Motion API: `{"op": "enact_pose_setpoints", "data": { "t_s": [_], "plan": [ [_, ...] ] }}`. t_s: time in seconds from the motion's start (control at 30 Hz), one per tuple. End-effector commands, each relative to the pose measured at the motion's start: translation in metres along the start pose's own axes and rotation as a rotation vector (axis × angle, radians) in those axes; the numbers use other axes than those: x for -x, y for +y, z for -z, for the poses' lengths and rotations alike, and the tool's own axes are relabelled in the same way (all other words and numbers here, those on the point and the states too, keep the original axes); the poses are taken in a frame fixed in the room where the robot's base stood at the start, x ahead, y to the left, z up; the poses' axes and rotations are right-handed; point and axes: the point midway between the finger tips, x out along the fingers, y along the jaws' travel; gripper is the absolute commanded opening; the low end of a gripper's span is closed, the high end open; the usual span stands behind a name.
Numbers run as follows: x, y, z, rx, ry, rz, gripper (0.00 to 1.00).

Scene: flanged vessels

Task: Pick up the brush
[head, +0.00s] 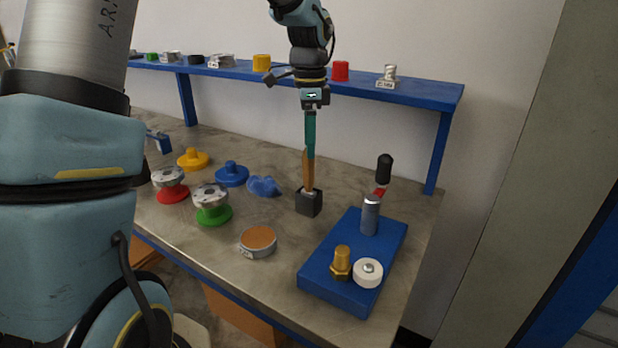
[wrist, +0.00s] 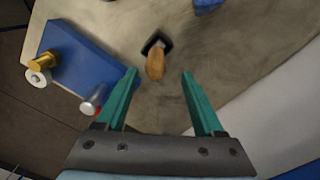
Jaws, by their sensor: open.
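The brush (head: 308,174) stands upright on the table, its wooden handle pointing up from a dark block (head: 309,202). I cannot tell whether the block is its head or a holder. In the wrist view the handle (wrist: 155,66) is seen nearly end-on, with the dark block (wrist: 158,42) behind it. My gripper (head: 310,152) points down from above, right over the handle. Its teal fingers are open, one to each side of the handle in the wrist view (wrist: 159,75). How far the handle reaches between them is hard to tell.
A blue block (head: 345,300) with a brass bolt, a white roller and a metal pin stands right of the brush. A black-handled tool (head: 384,168) is behind it. Flanged vessels (head: 211,203) and a blue lump (head: 264,186) lie left. A blue shelf (head: 420,91) runs behind.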

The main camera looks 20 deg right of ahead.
Motion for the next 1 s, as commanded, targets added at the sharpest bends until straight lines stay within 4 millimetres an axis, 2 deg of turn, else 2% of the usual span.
{"op": "enact_pose_setpoints", "data": {
  "t_s": [0.27,0.53,0.83,1.0],
  "plan": [
    [-0.021,0.003,-0.001,0.000,-0.002,-0.002,0.69],
    [-0.059,0.007,-0.003,0.002,-0.001,-0.002,0.69],
    [-0.066,0.007,-0.002,0.002,0.001,0.001,0.69],
    [-0.066,0.007,-0.002,0.003,0.001,0.001,0.52]
  ]
}}
